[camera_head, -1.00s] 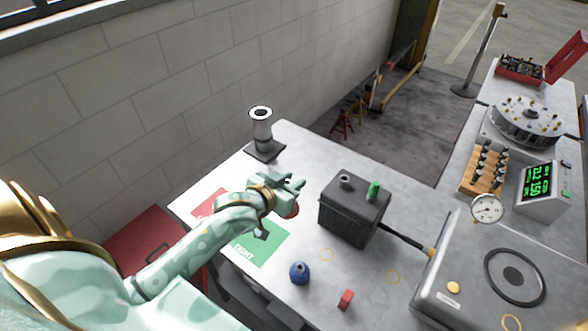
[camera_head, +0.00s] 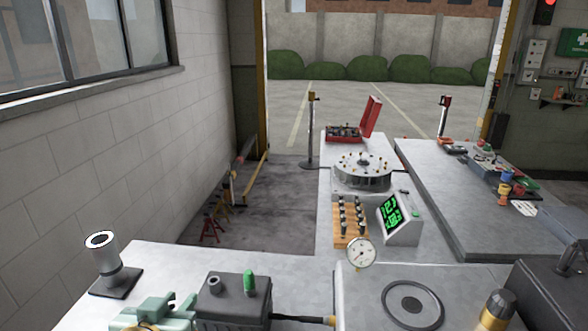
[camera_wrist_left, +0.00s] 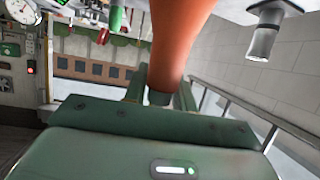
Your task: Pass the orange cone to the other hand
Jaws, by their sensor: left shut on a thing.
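The orange cone (camera_wrist_left: 180,42) rises between the fingers of my left gripper (camera_wrist_left: 160,92) in the left wrist view. The gripper is shut on it near its narrow dark end. The cone's upper part runs out of the picture. In the head view my left gripper (camera_head: 158,308) is partly seen at the bottom edge, left of the dark battery-like box, and the cone cannot be made out there. My right gripper is not in view.
A dark box (camera_head: 232,305) with a green-capped terminal stands right of my left gripper. A grey cylinder on a stand (camera_head: 104,262) is at the table's left corner. A gauge (camera_head: 361,253), a green display (camera_head: 394,214) and a round carousel (camera_head: 362,172) lie beyond.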

